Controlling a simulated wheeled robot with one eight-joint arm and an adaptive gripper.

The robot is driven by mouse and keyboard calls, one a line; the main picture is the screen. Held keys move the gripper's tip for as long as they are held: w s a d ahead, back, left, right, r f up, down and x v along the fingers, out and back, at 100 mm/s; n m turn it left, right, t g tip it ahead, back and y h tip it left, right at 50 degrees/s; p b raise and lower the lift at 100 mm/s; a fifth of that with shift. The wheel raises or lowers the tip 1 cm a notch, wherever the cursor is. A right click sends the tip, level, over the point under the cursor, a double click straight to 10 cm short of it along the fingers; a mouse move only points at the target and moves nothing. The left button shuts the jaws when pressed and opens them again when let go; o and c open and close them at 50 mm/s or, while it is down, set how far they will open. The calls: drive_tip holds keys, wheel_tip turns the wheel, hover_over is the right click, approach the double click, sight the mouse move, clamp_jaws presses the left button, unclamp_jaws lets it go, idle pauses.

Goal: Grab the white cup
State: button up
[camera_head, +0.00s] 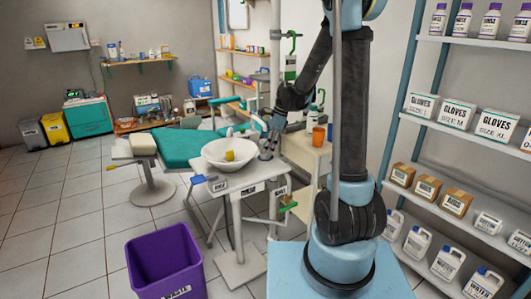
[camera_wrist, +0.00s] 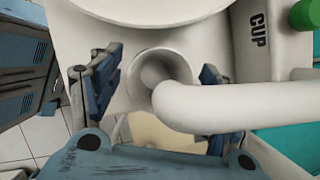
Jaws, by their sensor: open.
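The white cup (camera_wrist: 137,62) is in the wrist view as a round rim seen from above, on a white surface marked "CUP". A thick white curved spout (camera_wrist: 230,105) comes in from the right and hides part of its opening. My gripper (camera_wrist: 157,76) is open, with one blue-grey finger left of the cup and one right of it, gaps showing on both sides. In the head view my gripper (camera_head: 269,146) is just right of the white basin (camera_head: 215,163); the cup cannot be made out clearly there.
The basin's edge (camera_wrist: 150,14) lies close beyond the cup. A yellow object (camera_head: 230,156) is in the basin. A teal dental chair (camera_head: 185,147) is behind, and a purple bin (camera_head: 165,265) stands in front.

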drive_tip(key=shift+a+f, duration=0.1)
drive_tip(key=shift+f, duration=0.2)
drive_tip(key=c, duration=0.9)
drive_tip(key=shift+r, duration=0.15)
